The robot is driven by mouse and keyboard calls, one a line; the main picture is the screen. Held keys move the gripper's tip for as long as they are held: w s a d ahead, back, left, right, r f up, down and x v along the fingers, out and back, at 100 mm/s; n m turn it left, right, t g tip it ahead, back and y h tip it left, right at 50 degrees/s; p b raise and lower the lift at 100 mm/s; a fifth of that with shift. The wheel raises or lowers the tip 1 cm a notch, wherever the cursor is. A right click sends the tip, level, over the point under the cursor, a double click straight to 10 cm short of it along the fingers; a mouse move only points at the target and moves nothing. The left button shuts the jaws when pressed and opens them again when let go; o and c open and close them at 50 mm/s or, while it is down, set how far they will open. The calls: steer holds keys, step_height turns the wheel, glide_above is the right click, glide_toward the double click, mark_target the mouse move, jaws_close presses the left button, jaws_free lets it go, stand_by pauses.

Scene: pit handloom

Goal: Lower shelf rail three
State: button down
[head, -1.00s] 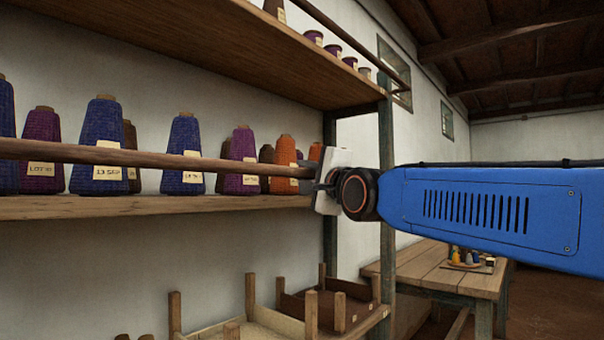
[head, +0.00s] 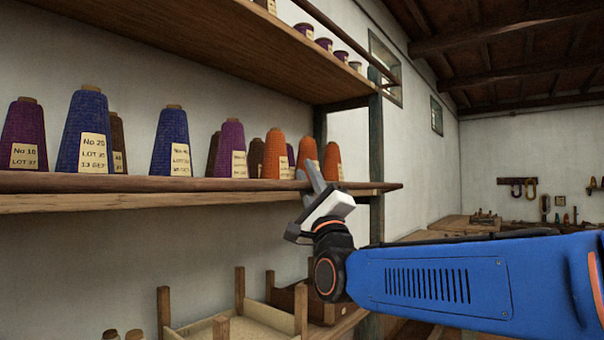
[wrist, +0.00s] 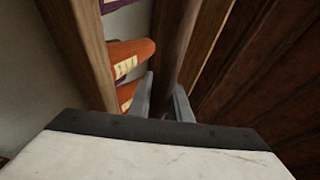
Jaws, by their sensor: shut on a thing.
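A long brown wooden rail (head: 110,184) runs along the front of the middle shelf (head: 130,203), low, at about the height of the board's front edge. Its right end reaches past the shelf post. My gripper (head: 308,178) comes up from below and is shut on the rail near its right part. In the wrist view the rail (wrist: 177,40) passes between the two fingers of my gripper (wrist: 164,88). Whether the rail touches the board or a bracket I cannot tell.
Blue (head: 83,135), purple and orange (head: 275,155) yarn cones stand on the shelf behind the rail. An upper shelf (head: 190,40) with its own rail (head: 345,40) is above. Wooden trays (head: 240,310) are below. A post (head: 376,150) stands right of my gripper.

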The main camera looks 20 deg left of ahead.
steer(key=shift+s+d+r+t+h, duration=0.2)
steer(key=shift+d+r+t+h, duration=0.1)
steer(key=shift+d+t+h, duration=0.15)
steer(key=shift+s+d+f, duration=0.15)
steer(key=shift+d+f, duration=0.3)
steer(key=shift+f, duration=0.25)
stand_by(0.7)
steer(key=c, duration=1.6)
jaws_free()
steer(key=shift+d, duration=0.2)
steer(key=shift+c, duration=0.2)
